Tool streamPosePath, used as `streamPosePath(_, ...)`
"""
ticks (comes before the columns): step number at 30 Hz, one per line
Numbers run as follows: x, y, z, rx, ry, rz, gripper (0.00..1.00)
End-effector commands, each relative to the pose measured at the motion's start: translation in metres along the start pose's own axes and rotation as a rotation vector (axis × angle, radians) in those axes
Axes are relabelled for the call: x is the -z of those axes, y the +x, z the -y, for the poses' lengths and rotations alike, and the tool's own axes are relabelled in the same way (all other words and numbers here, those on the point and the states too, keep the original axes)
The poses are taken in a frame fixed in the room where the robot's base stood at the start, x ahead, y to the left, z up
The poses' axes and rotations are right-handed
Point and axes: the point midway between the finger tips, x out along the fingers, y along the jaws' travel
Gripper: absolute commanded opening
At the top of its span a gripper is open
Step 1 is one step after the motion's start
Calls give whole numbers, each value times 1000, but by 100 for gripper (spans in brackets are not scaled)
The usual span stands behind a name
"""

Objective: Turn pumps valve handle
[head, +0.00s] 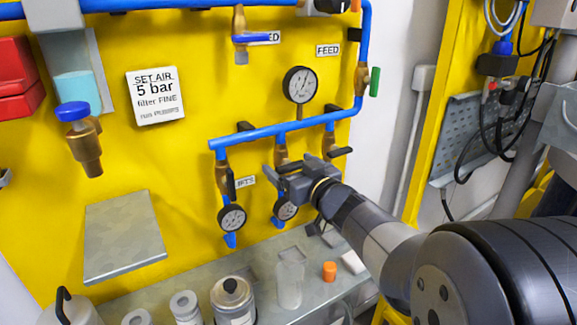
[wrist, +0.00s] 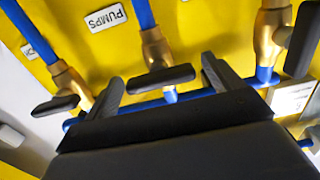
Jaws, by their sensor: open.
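In the wrist view, a white PUMPS label (wrist: 104,18) sits beside the middle brass valve (wrist: 155,48). Its black handle (wrist: 162,78) lies crossways to the blue pipe. My gripper (wrist: 162,68) is open, with one finger on each side of this handle and visible gaps at both ends. In the head view my gripper (head: 273,178) is at the middle valve (head: 281,150) of the lower row and hides much of it, including its handle and label.
The left valve's handle (head: 230,184) lies along its pipe; the right valve's handle (head: 340,152) lies crossways. Gauges (head: 232,218) hang below the valves. A bench (head: 190,287) with several containers stands under the yellow panel. A blue manifold pipe (head: 250,135) runs above the valves.

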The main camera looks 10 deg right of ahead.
Motion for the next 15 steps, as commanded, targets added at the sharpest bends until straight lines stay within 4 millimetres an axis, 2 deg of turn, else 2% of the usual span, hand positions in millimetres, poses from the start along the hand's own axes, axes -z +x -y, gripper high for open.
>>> streamPosePath(10, 0, 4, 0, 0, -1, 0, 87)
streamPosePath(15, 0, 4, 0, 0, -1, 0, 73)
